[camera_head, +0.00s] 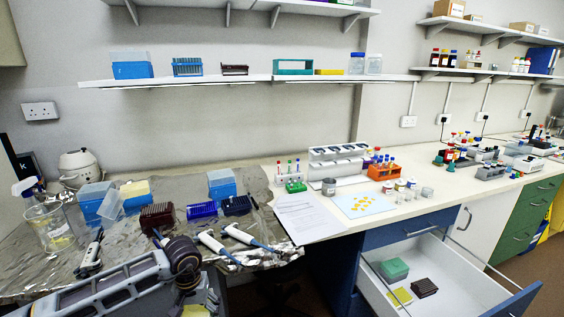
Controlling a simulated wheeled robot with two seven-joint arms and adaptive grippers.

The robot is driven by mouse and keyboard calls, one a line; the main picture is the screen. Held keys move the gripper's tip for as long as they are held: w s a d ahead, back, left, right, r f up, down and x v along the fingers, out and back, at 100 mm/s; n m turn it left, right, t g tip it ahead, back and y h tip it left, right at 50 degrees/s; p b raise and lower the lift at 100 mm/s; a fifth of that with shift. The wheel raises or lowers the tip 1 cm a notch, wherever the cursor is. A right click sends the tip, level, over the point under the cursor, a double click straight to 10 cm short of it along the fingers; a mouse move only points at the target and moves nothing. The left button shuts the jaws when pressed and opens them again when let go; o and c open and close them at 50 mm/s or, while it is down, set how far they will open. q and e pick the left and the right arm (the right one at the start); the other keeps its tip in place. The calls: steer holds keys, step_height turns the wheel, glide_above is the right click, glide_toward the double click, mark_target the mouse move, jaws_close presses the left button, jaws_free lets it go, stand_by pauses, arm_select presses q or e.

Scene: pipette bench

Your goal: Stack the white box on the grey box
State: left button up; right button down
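I cannot pick out a plainly white box or a plainly grey box with certainty. A pale box with a yellowish top (135,188) stands at the back left of the foil-covered bench, between blue boxes. My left arm comes in from the lower left and bends down near the front edge of the bench. Its fingertips do not show. My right gripper is not in the picture.
A beaker (50,228) stands left. An open drawer (462,286) holds a green box (393,270) and a dark rack (425,287).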

arm_select(q)
steer(key=shift+s+d+f+m, duration=0.1)
steer(key=shift+d+f+m, duration=0.55)
steer(key=shift+d, duration=0.15)
steer(key=shift+d+f, duration=0.15)
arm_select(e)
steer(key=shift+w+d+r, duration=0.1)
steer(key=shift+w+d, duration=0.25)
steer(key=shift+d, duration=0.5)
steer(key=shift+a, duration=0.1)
